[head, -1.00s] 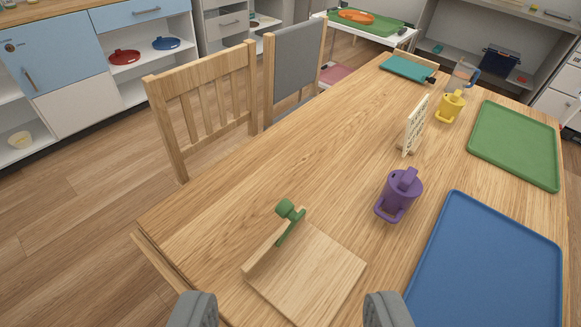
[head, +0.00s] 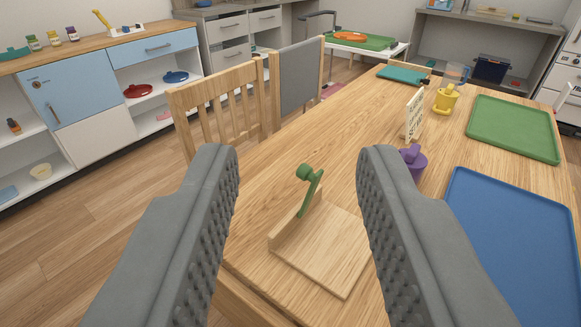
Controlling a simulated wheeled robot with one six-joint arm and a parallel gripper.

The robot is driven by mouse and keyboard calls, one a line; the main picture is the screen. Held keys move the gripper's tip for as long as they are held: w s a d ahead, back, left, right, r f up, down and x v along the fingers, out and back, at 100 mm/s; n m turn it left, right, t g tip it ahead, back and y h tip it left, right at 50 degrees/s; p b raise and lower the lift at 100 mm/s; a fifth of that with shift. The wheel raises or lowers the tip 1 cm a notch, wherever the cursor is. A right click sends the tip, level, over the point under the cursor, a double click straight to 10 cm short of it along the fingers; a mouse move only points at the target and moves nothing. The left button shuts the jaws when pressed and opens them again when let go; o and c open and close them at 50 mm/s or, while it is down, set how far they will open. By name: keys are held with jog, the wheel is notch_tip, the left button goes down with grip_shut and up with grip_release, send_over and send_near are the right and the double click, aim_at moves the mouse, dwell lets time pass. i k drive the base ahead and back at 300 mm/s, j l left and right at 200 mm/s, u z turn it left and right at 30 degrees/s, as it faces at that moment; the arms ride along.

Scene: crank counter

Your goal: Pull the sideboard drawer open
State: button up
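The sideboard (head: 88,142) stands at the left across the floor, with a wooden top and blue and white fronts. Its blue drawer (head: 150,47) is below the top at the right and looks shut. A grey bar handle (head: 158,48) runs across the drawer front. A blue door (head: 75,92) with its own handle is left of it. My gripper (head: 298,165) is open and empty, its two grey fingers wide apart over the near end of the table, far from the drawer.
The wooden table (head: 350,130) fills the middle and right. A board with a green crank (head: 310,190), a purple mug (head: 413,162), a blue tray (head: 510,235) and a green tray (head: 515,128) are on it. Chairs (head: 225,105) stand between table and sideboard. Open floor (head: 110,225) lies left.

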aim_at(125, 54)
jog(key=i+j+z, duration=0.1)
jog(key=j, duration=0.25)
jog(key=i+j, duration=0.3)
jog(key=i+j+z, duration=0.15)
jog(key=j, duration=0.3)
jog(key=i+j+z, duration=0.1)
jog(key=j, duration=0.25)
jog(key=i+z, duration=0.1)
jog(key=z, duration=0.75)
jog(key=u, duration=1.85)
jog(key=i+j, duration=0.65)
jog(key=j, duration=0.3)
jog(key=i+j, duration=0.35)
jog(key=i, duration=0.15)
jog(key=i+j, duration=0.75)
jog(key=i, duration=0.3)
